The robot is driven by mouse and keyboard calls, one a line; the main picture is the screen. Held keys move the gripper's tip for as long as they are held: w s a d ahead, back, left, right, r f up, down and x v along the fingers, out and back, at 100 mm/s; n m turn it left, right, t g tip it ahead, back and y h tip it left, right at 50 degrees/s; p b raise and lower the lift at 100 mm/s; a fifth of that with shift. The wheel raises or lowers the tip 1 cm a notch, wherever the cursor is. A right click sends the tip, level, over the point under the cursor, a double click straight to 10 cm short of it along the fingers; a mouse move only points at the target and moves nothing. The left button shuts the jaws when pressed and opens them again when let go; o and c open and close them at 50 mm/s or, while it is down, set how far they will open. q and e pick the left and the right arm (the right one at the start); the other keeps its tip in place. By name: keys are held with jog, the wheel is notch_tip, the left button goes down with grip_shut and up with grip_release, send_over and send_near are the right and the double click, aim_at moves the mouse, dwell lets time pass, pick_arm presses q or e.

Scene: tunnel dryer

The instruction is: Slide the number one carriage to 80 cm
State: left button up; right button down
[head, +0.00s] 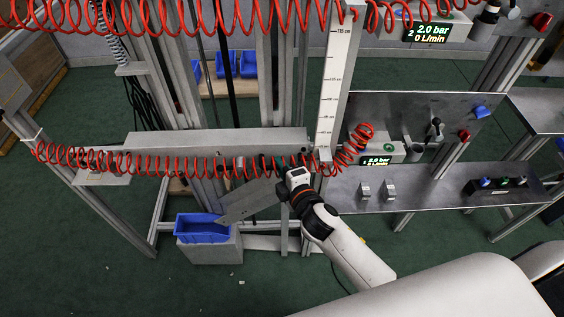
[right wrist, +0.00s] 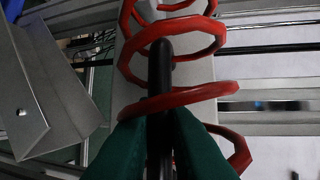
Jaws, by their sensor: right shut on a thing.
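A long grey horizontal carriage (head: 215,141) spans the frame in the head view, with a red coiled hose along its front; I cannot read a number on it. An upright white scale (head: 335,75) stands at its right end. Its top mark reads 115 cm; the lower marks are too small to read surely. My right gripper (head: 283,184) is at the lower right of the carriage. In the right wrist view its dark green fingers (right wrist: 160,118) are shut on a black bar-like handle (right wrist: 160,65), with red hose coils around it. My left gripper is not in view.
A slanted metal plate (head: 250,200) hangs left of my right gripper, above a blue bin (head: 200,228) on a grey block. A metal shelf (head: 440,187) with small fittings is to the right. Another red coiled hose (head: 180,17) crosses the top.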

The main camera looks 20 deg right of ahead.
jog(key=shift+s+f, duration=0.2)
jog(key=shift+f, duration=0.35)
jog(key=c, duration=1.7)
grip_release()
jog(key=shift+o, duration=1.2)
jog(key=shift+w, duration=0.1)
jog(key=shift+r, duration=0.1)
jog(key=shift+r, duration=0.1)
jog(key=b+v, duration=0.1)
jog(key=v, duration=1.1)
